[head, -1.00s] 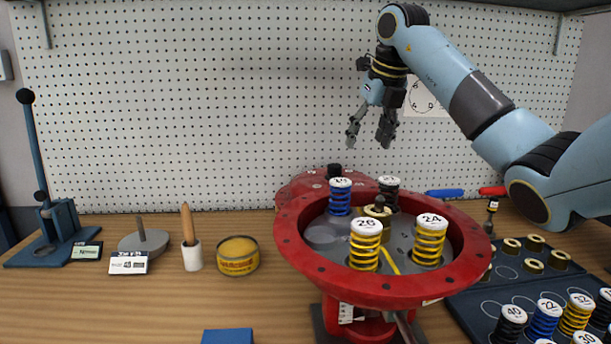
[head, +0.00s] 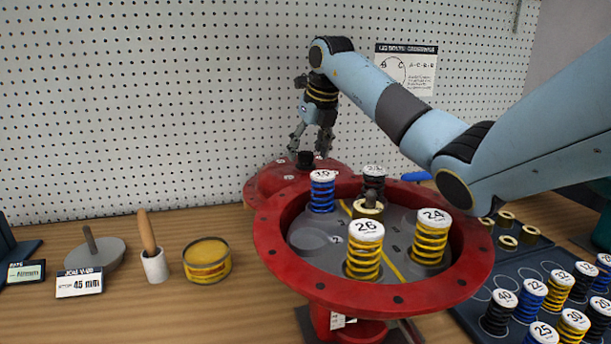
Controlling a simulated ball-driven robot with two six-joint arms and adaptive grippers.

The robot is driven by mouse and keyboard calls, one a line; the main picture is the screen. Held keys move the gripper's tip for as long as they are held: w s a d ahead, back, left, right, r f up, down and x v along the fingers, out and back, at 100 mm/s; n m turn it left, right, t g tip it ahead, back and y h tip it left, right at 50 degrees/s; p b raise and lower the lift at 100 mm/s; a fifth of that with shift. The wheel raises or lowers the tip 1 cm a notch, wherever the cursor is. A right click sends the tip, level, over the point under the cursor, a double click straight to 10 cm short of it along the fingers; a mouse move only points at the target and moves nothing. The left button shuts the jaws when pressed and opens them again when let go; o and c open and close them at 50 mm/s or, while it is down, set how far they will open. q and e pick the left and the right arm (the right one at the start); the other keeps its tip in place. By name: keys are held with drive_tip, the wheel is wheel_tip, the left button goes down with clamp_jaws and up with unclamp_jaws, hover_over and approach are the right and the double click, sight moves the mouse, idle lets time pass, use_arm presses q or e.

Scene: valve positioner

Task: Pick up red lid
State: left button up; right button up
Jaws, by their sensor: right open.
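The red lid (head: 262,183) lies on the bench behind the red round housing, against the pegboard. It is a red dome with a black knob (head: 305,159) on top, and its front is partly hidden by the housing. My right gripper (head: 309,150) points down over the lid with its fingers open. The fingertips are at about the height of the knob, one on each side of it in the picture; I cannot tell whether they touch it. My left gripper does not show.
The red housing (head: 275,262) stands in front of the lid, with several numbered springs standing in it. A yellow tin (head: 207,262), a brush in a white cup (head: 154,266) and a grey weighted disc (head: 100,254) stand at left. A dark spring tray (head: 470,318) lies at right.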

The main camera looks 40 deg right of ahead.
drive_tip(key=shift+x, duration=0.8)
clamp_jaws()
drive_tip(key=shift+w+r, duration=0.15)
